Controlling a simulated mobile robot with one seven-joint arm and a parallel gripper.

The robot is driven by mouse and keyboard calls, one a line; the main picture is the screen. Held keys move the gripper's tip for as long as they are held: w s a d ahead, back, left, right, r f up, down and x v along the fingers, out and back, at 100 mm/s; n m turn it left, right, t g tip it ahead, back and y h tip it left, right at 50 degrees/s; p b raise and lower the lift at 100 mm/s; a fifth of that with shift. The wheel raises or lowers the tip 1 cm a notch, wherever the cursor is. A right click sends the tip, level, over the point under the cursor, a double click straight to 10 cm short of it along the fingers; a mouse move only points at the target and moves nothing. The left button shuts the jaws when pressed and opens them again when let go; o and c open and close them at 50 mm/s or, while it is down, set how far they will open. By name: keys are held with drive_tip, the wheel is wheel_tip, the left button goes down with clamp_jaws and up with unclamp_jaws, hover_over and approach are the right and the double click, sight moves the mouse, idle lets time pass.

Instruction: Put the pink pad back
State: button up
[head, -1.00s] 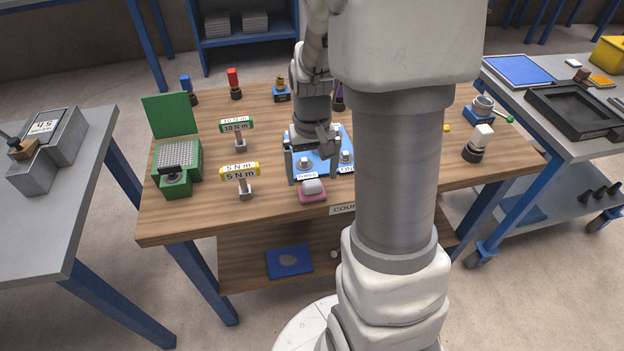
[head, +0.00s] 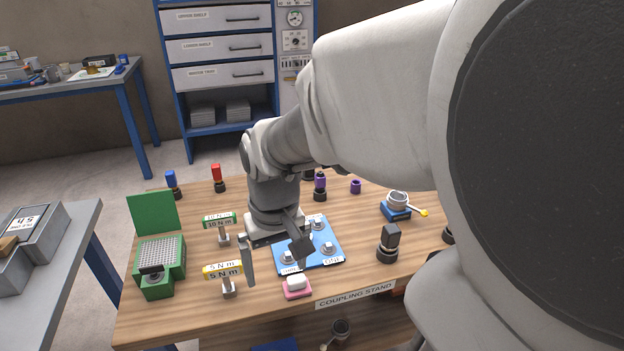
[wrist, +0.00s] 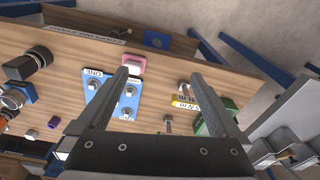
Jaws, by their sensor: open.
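A small pink pad-like piece (head: 297,293) with a pale block (head: 297,283) on it sits at the table's front edge, in front of the blue plate. It also shows in the wrist view (wrist: 134,57), just beyond the left finger's tip. My gripper (head: 275,268) is open, pointing down above the table, with one finger left of the blue plate and the other over it. Nothing shows between the fingers in the wrist view (wrist: 157,75). I cannot tell whether the pale block is separate from the pink piece.
The blue plate (head: 325,255) carries several metal fittings. Torque tools labelled 5 N m (head: 223,270) and 10 N m (head: 220,220) stand left of my gripper, beside a green box (head: 160,265). A dark-topped knob (head: 388,245) stands to the right. Bare wood lies between them.

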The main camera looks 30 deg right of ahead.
drive_tip(key=s+a+r+n+t, duration=0.1)
drive_tip(key=s+a+r+t, duration=0.3)
drive_tip(key=r, duration=0.5)
drive_tip(key=shift+s+t, duration=0.3)
drive_tip(key=shift+s, duration=0.9)
